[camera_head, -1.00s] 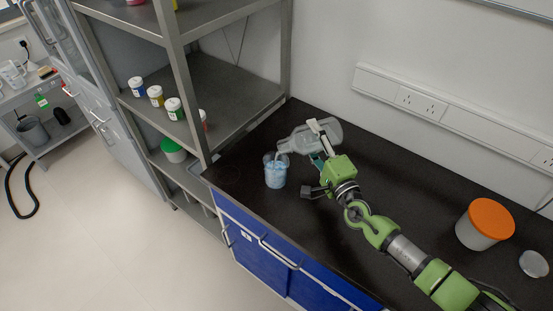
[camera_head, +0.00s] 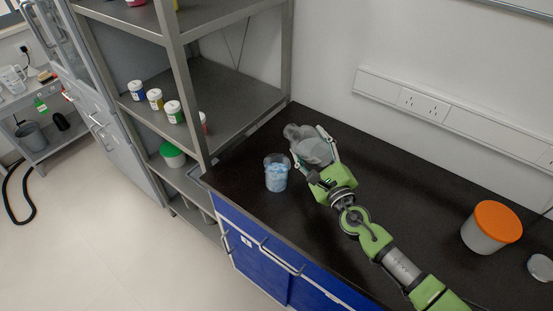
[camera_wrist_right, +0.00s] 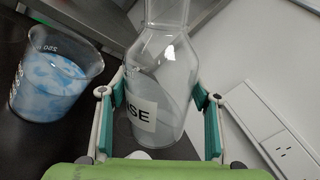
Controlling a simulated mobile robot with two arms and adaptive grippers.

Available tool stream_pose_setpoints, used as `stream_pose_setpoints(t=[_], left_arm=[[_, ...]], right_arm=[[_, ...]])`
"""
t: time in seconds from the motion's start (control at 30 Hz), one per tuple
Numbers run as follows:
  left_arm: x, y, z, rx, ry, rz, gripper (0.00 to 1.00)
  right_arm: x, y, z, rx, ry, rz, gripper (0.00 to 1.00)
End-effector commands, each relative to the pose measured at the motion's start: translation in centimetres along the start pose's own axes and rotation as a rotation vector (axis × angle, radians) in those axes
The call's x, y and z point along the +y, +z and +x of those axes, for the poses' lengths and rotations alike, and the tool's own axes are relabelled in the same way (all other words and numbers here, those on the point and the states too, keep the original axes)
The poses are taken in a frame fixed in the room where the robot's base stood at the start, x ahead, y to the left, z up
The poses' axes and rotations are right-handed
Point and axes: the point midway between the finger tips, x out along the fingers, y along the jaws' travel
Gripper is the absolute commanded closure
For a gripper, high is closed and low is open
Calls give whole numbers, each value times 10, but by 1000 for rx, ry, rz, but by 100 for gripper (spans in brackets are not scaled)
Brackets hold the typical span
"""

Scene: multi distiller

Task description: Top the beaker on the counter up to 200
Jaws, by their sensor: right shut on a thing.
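The beaker (camera_head: 276,173) stands upright on the black counter, holding pale blue, cloudy contents. It also shows at the left of the right wrist view (camera_wrist_right: 55,85), with printed marks near its rim. My right gripper (camera_head: 316,158) is shut on a clear bottle (camera_head: 311,146) just right of and behind the beaker. In the right wrist view the bottle (camera_wrist_right: 160,85) sits between the teal finger pads, with a white label partly reading "NSE". The bottle is apart from the beaker. I cannot read the beaker's level exactly. My left gripper is not in view.
A grey shelf rack (camera_head: 240,88) with several small jars stands left of the counter. A tub with an orange lid (camera_head: 491,227) stands at the right of the counter (camera_head: 400,190). Sockets (camera_head: 420,103) run along the back wall.

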Motion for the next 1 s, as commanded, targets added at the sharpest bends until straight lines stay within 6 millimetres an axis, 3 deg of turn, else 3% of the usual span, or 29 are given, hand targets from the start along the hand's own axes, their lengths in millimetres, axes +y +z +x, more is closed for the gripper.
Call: stream_pose_setpoints(t=[0.03,0.1,0.33,0.4,0.63,1.0], left_arm=[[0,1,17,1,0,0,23],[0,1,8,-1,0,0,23],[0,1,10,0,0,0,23],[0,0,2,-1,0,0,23],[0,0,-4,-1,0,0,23],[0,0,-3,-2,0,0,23]], right_arm=[[13,-12,-1,6,-2,83,88],[2,-8,0,13,-4,197,88],[1,-13,0,34,-1,525,88],[-4,-8,0,37,-2,594,88],[-6,-6,0,46,-1,705,88],[-6,-6,0,46,-1,712,88]])
